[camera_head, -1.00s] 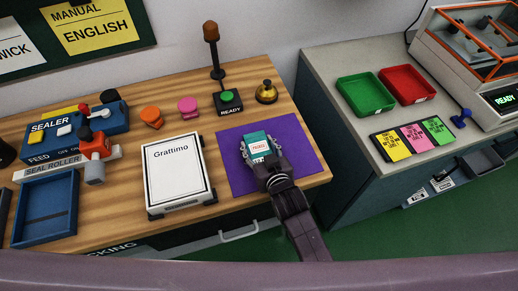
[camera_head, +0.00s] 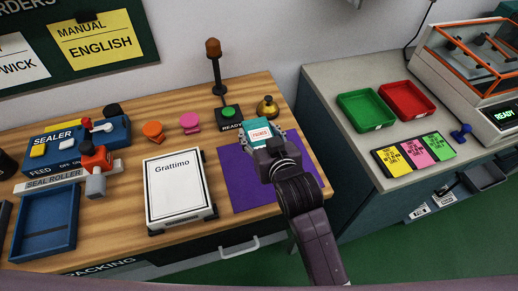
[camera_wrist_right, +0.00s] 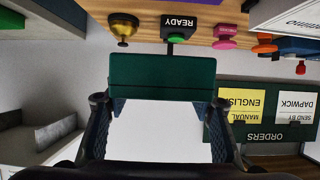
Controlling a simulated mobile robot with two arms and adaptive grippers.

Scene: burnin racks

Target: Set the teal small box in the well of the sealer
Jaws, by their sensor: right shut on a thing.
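The teal small box (camera_head: 257,134), with a white label on top, is held by my right gripper (camera_head: 262,140) above the far part of the purple mat (camera_head: 244,187). In the right wrist view the box (camera_wrist_right: 162,82) shows as a dark teal block between the two fingers of the right gripper (camera_wrist_right: 160,115). The blue sealer (camera_head: 100,136) stands at the left of the wooden table, with a blue open tray-like well (camera_head: 46,252) at its near side, which looks empty. My left gripper is not in view.
A white Grattimo box (camera_head: 177,188) lies between the mat and the sealer. An orange piece (camera_head: 153,131), a pink piece (camera_head: 189,122), the READY button (camera_head: 229,114) with its lamp post, and a brass bell (camera_head: 267,106) stand behind. A seal roller (camera_head: 96,160) rises beside the well.

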